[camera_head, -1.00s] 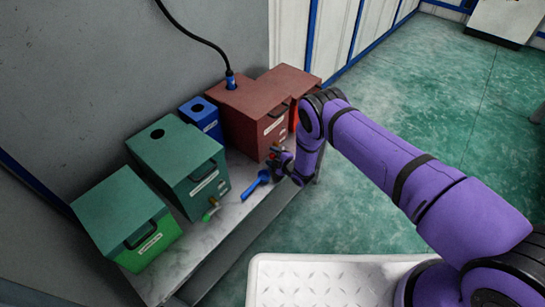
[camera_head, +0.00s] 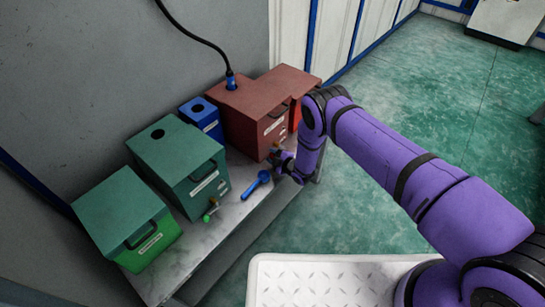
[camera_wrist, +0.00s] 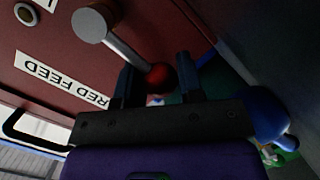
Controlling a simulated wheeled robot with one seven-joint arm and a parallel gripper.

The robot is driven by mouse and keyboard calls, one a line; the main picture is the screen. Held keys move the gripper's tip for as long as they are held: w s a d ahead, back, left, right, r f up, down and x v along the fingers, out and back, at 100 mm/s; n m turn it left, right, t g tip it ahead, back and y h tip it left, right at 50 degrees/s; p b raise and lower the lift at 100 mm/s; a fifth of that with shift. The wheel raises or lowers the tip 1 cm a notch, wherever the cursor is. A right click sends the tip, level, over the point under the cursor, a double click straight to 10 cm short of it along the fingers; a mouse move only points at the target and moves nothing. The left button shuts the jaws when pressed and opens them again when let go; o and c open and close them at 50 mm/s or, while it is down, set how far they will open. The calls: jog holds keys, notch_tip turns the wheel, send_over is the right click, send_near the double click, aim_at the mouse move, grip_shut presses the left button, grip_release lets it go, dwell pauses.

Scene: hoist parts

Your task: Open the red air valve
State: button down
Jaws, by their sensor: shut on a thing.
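The red feed box (camera_head: 255,112) stands at the far end of the bench, with a "RED FEED" label (camera_wrist: 66,83) on its front. In the wrist view, its air valve has a grey round body (camera_wrist: 91,24) and a thin lever ending in a red ball knob (camera_wrist: 160,78). My gripper (camera_wrist: 156,66) has its two dark fingers either side of the red knob and is shut on it. In the head view, my gripper (camera_head: 278,160) is at the front of the red box, and my wrist hides most of the valve.
A green box (camera_head: 180,160) with a green-handled valve (camera_head: 210,210), another green box (camera_head: 122,215) and a blue box (camera_head: 203,118) stand to the left. The floor at right is clear.

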jog(key=m, duration=0.1)
jog(key=r+m+g, duration=0.1)
jog(key=r+m, duration=0.1)
jog(key=m, duration=0.1)
jog(key=shift+w+d+r+y, duration=0.25)
jog(key=shift+d+y, duration=0.1)
jog(key=shift+y, duration=0.05)
jog(key=m, duration=0.1)
jog(key=w+r+m+g+y, duration=0.1)
jog(key=shift+d+r+m, duration=0.25)
jog(key=shift+d+m, duration=0.15)
jog(key=m, duration=0.1)
jog(key=w+d+r+m+g+y, duration=0.1)
jog(key=shift+w+m, duration=0.15)
jog(key=shift+m, duration=0.25)
jog(key=shift+w+d+r+m+g+y, duration=0.15)
jog(key=shift+w+d+m, duration=0.15)
jog(key=shift+m, duration=0.3)
jog(key=shift+w+d+r+m+g+y, duration=0.15)
jog(key=shift+w+m, duration=0.15)
jog(key=shift+m, duration=0.3)
jog(key=shift+w+d+f+m+y, duration=0.1)
jog(key=shift+w+d+m+y, duration=0.25)
jog(key=shift+m, duration=0.45)
jog(key=c, duration=0.9)
grip_release()
jog(key=shift+o, duration=0.6)
jog(key=shift+w, duration=0.15)
